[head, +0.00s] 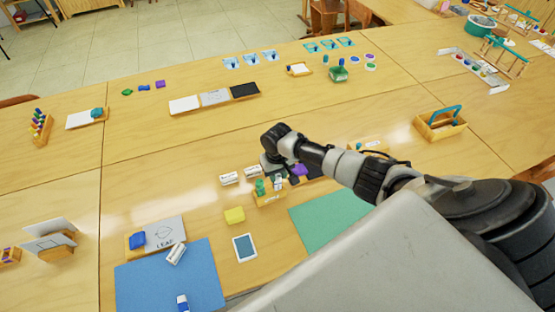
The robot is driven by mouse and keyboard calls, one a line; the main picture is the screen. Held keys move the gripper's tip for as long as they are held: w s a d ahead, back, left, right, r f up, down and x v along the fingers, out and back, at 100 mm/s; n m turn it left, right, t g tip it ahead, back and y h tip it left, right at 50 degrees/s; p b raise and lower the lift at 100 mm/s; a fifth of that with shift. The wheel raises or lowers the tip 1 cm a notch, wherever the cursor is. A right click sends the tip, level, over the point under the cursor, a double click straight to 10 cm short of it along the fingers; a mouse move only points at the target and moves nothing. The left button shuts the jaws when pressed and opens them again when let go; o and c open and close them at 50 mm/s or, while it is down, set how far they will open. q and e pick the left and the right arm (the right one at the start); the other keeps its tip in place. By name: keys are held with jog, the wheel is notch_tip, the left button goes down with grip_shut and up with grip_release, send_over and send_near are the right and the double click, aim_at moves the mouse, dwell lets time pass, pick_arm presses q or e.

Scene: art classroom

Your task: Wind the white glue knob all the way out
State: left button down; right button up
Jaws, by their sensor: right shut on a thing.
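A small wooden holder (268,199) stands near the middle of the table, with a green glue stick (260,187) upright at its left. The white glue stick (278,183) stands beside it, directly under my right gripper (279,174). My right gripper points down over the holder and is shut on the white glue knob. The knob itself is mostly hidden by the fingers, so how far it is wound out cannot be seen. My left gripper is not in view.
A yellow sponge (234,215) and a blue-faced card (245,248) lie in front. A green mat (330,217) is at the right, a blue mat (205,275) at the front left.

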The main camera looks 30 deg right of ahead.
jog(key=shift+m+p, duration=1.1)
jog(key=shift+m, duration=0.6)
jog(key=shift+m+p, duration=0.3)
jog(key=shift+m, duration=0.3)
jog(key=o, duration=1.5)
jog(key=shift+c, duration=0.2)
jog(key=n, duration=0.5)
jog(key=shift+f+n+b, duration=0.1)
jog(key=shift+n+b, duration=0.2)
jog(key=n, duration=0.5)
jog(key=shift+n+b, duration=0.3)
jog(key=shift+n, duration=0.1)
jog(key=shift+s+a+p, duration=0.25)
jog(key=shift+s+p, duration=0.9)
jog(key=shift+p, duration=0.15)
